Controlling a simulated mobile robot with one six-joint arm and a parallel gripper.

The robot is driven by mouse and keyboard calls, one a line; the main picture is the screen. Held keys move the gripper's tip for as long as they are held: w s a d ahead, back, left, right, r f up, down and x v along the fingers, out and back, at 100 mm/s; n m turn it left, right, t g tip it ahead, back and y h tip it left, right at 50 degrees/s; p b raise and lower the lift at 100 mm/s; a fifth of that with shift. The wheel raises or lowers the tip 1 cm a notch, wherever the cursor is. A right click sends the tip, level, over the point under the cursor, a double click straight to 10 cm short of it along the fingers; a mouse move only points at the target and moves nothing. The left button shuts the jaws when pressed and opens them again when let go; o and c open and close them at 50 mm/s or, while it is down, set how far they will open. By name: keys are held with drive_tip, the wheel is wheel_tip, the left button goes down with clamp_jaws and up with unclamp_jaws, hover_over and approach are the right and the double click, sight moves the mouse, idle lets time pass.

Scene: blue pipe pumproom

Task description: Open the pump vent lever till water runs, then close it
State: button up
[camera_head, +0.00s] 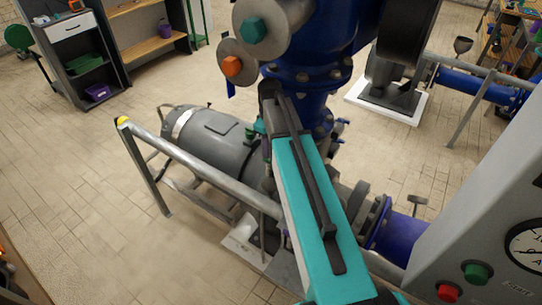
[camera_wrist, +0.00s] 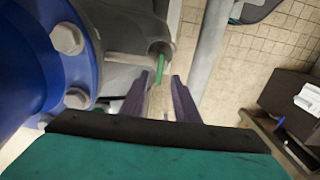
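A small green lever (camera_wrist: 160,66) shows in the wrist view, at the mouth of a grey round fitting (camera_wrist: 158,48). It looks like the pump vent lever. My gripper (camera_wrist: 161,84) is open, with its two purple-grey fingers on either side of the line to the lever. The lever's lower end shows between or just beyond the fingertips; I cannot tell whether they touch it. In the head view a small green part (camera_head: 250,133) shows beside the grey pump body (camera_head: 212,136), left of my teal arm. My fingertips are hidden there. I see no running water.
A large blue pipe flange (camera_wrist: 30,60) with bolts is close on the left in the wrist view. A grey rail (camera_head: 200,165) runs in front of the pump. A control panel (camera_head: 490,230) with red and green buttons stands at right. Tiled floor is clear at left.

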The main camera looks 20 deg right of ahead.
drive_tip(key=shift+f+p, duration=0.7)
drive_tip(key=shift+f, duration=1.9)
clamp_jaws()
